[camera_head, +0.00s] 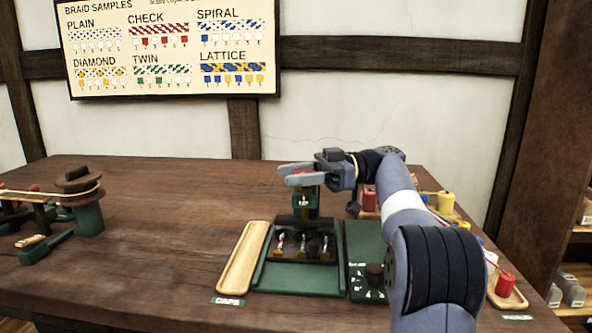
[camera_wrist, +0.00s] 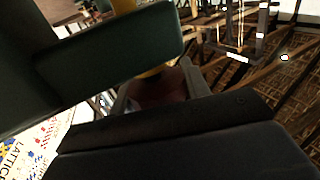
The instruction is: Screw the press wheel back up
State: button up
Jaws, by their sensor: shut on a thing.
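The press stands near the middle of the table, with a green upright (camera_head: 306,203) and a dark block (camera_head: 305,246) low in front of several small braided pieces. The red press wheel (camera_head: 302,171) is at its top, mostly hidden by my fingers. My gripper (camera_head: 292,174) reaches in from the right, level with the wheel, and is shut on it. In the wrist view the reddish-brown wheel (camera_wrist: 158,88) sits between the grey fingers. A dark green press part (camera_wrist: 110,55) crosses in front and hides much of that view.
A wooden caps tray (camera_head: 243,258) lies left of the press. A green panel with a dark knob (camera_head: 374,272) is on its right. Red and yellow spools (camera_head: 446,201) stand behind my arm. A green post with rope (camera_head: 88,216) is at far left; the table between is clear.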

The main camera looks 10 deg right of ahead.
aim_at(296, 173)
jog(key=shift+r, duration=0.15)
jog(key=o, duration=1)
notch_tip(296, 173, up, 10)
jog(key=p, duration=0.5)
